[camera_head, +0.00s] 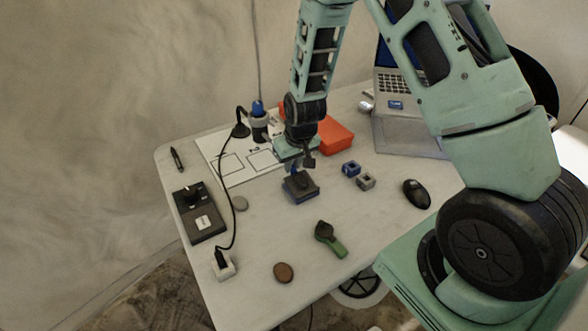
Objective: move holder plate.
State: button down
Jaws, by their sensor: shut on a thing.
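The holder plate (301,190) is a dark grey block with a bluish lower edge, in the middle of the white table. My gripper (302,169) comes down from above and is shut on its upper part. The exact contact is small and partly hidden by the fingers. I cannot tell whether the plate rests on the table or is slightly raised.
Blue and grey small blocks (350,169) (366,181) lie to the right, with a black mouse (416,194) beyond. A marked white sheet (228,165), an orange box (335,135) and a laptop (405,135) are behind. A green-handled tool (329,239) lies in front. A black cable crosses the left side.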

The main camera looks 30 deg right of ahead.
jog(key=shift+s+r+t+b, duration=0.5)
jog(key=shift+r+t+b, duration=0.15)
jog(key=shift+t+b, duration=0.25)
jog(key=c, duration=1.4)
grip_release()
jog(key=shift+o, duration=0.2)
jog(key=p+v, duration=0.2)
jog(key=v, duration=1.5)
jog(key=shift+r, duration=0.2)
jog(key=shift+s, duration=0.1)
